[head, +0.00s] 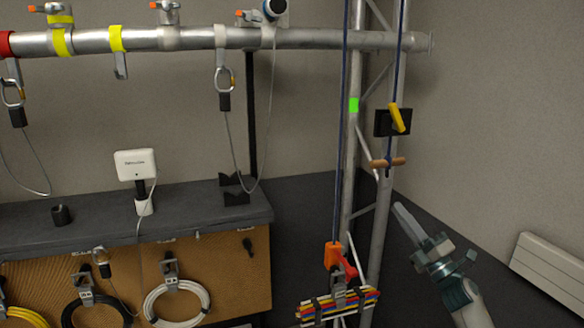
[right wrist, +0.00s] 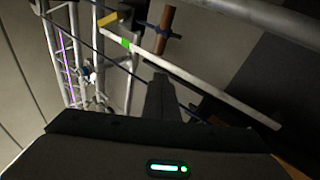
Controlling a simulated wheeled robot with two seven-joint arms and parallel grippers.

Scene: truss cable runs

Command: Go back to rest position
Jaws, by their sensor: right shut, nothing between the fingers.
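My right gripper (head: 400,208) is at the right of the head view, its narrow fingers together and pointing up and left. It is shut and empty. In the right wrist view its dark fingers (right wrist: 160,98) reach up from the lower middle. The fingertips are below and right of a wooden toggle (head: 388,162) on a blue rope, apart from it in the head view. The toggle also shows in the right wrist view (right wrist: 165,28). My left gripper is in neither view.
A truss upright (head: 383,215) stands left of my right gripper. An orange rope device (head: 333,254) hangs above a multicoloured cable bundle (head: 338,304). A horizontal pipe (head: 190,39) with clamps crosses the top. A grey bench (head: 100,231) is at left, a white slatted panel (head: 550,264) at right.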

